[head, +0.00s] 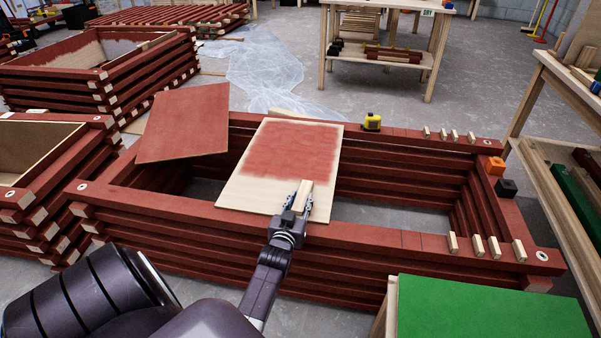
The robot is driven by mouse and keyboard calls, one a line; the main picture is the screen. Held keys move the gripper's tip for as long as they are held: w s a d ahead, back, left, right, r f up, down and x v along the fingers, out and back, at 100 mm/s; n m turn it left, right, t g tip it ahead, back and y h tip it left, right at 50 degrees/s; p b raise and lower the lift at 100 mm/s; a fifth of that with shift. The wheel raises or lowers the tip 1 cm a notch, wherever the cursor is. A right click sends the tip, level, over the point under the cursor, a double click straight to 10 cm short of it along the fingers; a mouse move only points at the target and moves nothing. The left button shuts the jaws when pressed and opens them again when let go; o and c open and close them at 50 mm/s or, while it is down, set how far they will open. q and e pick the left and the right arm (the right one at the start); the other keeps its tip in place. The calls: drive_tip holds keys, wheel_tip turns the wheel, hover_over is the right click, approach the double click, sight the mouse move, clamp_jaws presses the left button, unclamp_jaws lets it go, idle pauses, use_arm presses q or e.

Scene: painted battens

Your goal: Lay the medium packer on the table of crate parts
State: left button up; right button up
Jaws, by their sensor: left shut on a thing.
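My left gripper (298,205) is shut on a small bare-wood block, the medium packer (304,192), whose upper end stands out between the fingers. The gripper and packer are over the near part of a half-painted panel (290,150) lying across the red crate frame. I cannot tell whether the packer touches the panel. A table with a green top (480,310) is at the bottom right. A wooden bench with green and red parts (540,85) is at the right edge. I cannot tell which is the table of crate parts. My right gripper is out of view.
The long red crate frame (370,240) fills the middle. Small wooden blocks stand on its far (449,135) and near (485,246) rails. A yellow tape measure (372,121), orange block (495,166) and black block (506,188) sit on it. A red panel (187,122) lies left.

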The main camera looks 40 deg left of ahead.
use_arm(q)
drive_tip(key=o, duration=1)
drive_tip(key=shift+o, duration=0.2)
